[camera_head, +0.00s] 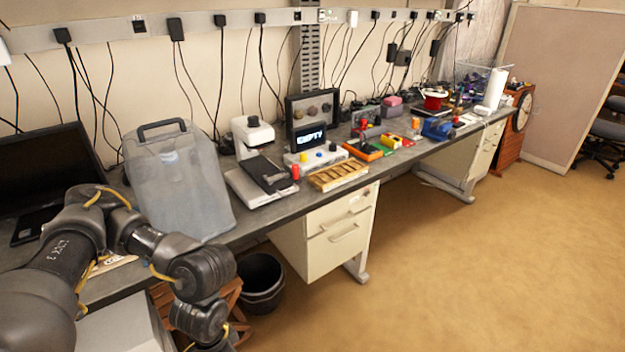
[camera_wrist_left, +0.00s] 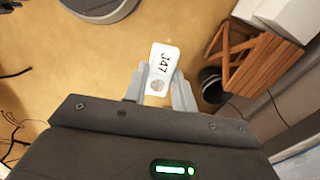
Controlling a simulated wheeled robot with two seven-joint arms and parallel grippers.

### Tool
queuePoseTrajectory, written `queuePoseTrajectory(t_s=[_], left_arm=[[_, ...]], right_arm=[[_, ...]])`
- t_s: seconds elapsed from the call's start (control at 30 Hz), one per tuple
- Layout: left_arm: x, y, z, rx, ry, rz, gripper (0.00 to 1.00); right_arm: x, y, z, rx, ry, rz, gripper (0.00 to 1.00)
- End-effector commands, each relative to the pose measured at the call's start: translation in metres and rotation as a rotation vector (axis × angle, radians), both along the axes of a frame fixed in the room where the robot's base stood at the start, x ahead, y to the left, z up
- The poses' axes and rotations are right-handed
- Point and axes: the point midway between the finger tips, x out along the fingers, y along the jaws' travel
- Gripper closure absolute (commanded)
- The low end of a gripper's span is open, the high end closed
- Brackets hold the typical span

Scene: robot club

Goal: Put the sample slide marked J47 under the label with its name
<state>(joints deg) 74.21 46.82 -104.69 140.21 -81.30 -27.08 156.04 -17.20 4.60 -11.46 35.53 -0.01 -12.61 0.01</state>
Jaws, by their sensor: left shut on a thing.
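In the left wrist view, the white sample slide (camera_wrist_left: 164,58) reads J47 in dark letters and has a grey round spot near its lower end. My left gripper (camera_wrist_left: 158,80) is shut on it, with a finger on each side of its lower end. The slide is held in the air with the tan floor behind it. In the head view my left arm comes in from the left and runs down to the bottom edge; its gripper and the slide are not visible there. My right gripper is in neither view. No slide label can be read in either view.
A pale item (camera_head: 108,266) lies partly hidden behind my arm. A black bucket (camera_head: 262,285) stands below.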

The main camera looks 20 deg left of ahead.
Motion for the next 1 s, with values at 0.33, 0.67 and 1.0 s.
queuePoseTrajectory(t_s=[0.33,0.67,1.0], left_arm=[[0.083,-0.050,0.069,0.003,-0.007,-0.385,0.96],[0.140,-0.069,0.140,-0.001,-0.002,-0.484,0.96],[0.148,-0.068,0.153,-0.001,0.002,-0.484,0.96]], right_arm=[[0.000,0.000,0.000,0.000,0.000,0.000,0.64],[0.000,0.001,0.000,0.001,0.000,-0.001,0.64],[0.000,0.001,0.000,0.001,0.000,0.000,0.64]])
